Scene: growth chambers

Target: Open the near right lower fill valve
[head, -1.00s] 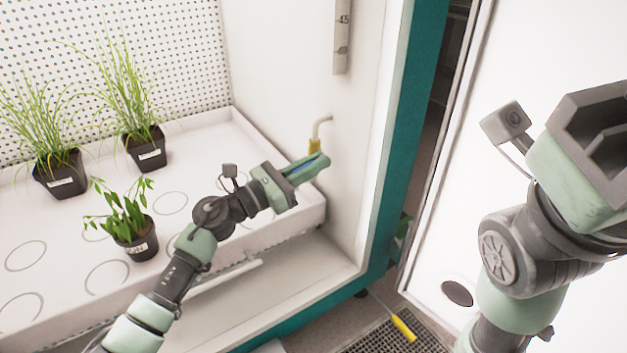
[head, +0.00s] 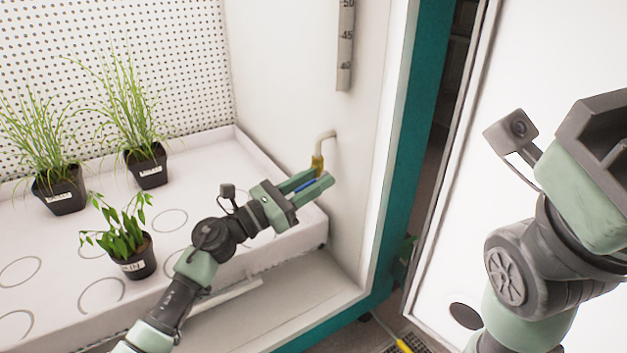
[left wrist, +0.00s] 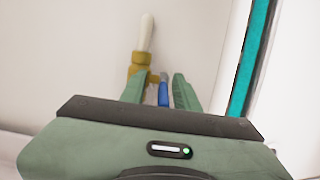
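The fill valve (head: 318,163) is a brass body on a pale bent pipe at the chamber's right inner wall, with a blue lever (head: 304,186). In the left wrist view the brass body (left wrist: 139,70) and blue lever (left wrist: 163,94) show ahead of the palm. My left gripper (head: 322,176) is open at the valve, its two green fingers on either side of the blue lever. White gaps show beside the lever, so the fingers do not look closed on it. My right gripper (head: 600,135) is at the right edge, cut off by the frame; its fingers are hidden.
A white tray (head: 190,190) with several potted plants, one a leafy pot (head: 136,262), fills the chamber left of the valve. A scale strip (head: 346,45) hangs on the wall above. The teal door frame (head: 405,170) stands close on the right. A yellow-handled item (head: 403,345) is low down.

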